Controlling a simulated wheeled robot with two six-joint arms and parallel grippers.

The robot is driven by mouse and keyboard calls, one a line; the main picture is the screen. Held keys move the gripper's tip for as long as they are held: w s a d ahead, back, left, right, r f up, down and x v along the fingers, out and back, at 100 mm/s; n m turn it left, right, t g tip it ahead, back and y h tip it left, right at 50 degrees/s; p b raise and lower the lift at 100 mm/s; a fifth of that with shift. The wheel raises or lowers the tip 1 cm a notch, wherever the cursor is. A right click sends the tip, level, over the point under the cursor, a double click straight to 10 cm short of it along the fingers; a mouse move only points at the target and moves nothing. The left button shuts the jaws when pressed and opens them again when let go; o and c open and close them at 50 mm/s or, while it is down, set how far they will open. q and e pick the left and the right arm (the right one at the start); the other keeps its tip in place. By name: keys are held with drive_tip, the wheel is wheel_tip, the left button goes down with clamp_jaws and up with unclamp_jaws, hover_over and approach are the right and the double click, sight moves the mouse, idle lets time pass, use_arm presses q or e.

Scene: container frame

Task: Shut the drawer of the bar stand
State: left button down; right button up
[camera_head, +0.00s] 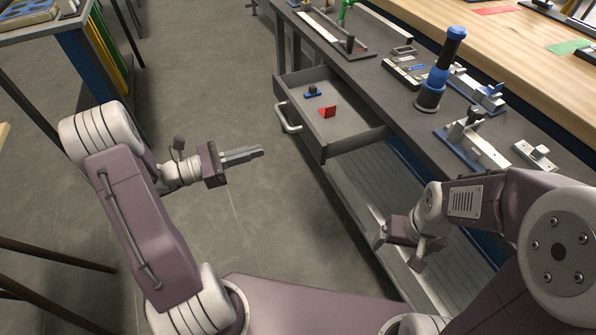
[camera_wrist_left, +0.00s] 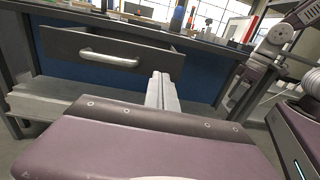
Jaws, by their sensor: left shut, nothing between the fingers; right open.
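The grey drawer (camera_head: 298,126) of the bar stand (camera_head: 375,75) is pulled out towards the left, with its bar handle (camera_head: 287,117) on the front panel. A small red piece (camera_head: 327,112) and a small blue and black piece (camera_head: 313,92) lie inside. My left gripper (camera_head: 260,152) is shut and empty, left of and nearer than the drawer, apart from it. In the left wrist view the drawer front (camera_wrist_left: 150,56) and handle (camera_wrist_left: 108,60) show beyond and left of the fingers (camera_wrist_left: 162,82). My right gripper (camera_head: 401,248) is open beside the stand's lower shelf.
A blue and black upright tool (camera_head: 438,75) and several metal fixtures stand on the stand's top. A wooden bench (camera_head: 500,50) runs behind it. Another table (camera_head: 50,30) stands at the upper left. The floor (camera_head: 225,90) left of the drawer is clear.

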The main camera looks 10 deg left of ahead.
use_arm(q)
wheel_tip(320, 180, down, 2)
drive_tip(key=a, duration=0.1)
drive_tip(key=b, duration=0.4)
approach(308, 138)
drive_tip(key=shift+n, duration=0.3)
drive_tip(key=x, duration=0.6)
drive_tip(key=shift+d, duration=0.3)
drive_tip(key=shift+w+d+r, duration=0.1)
drive_tip(key=shift+d+r, duration=0.05)
use_arm(e)
wheel_tip(308, 138, down, 5)
use_arm(q)
drive_tip(key=shift+d+p, duration=0.1)
drive_tip(key=shift+p, duration=0.2)
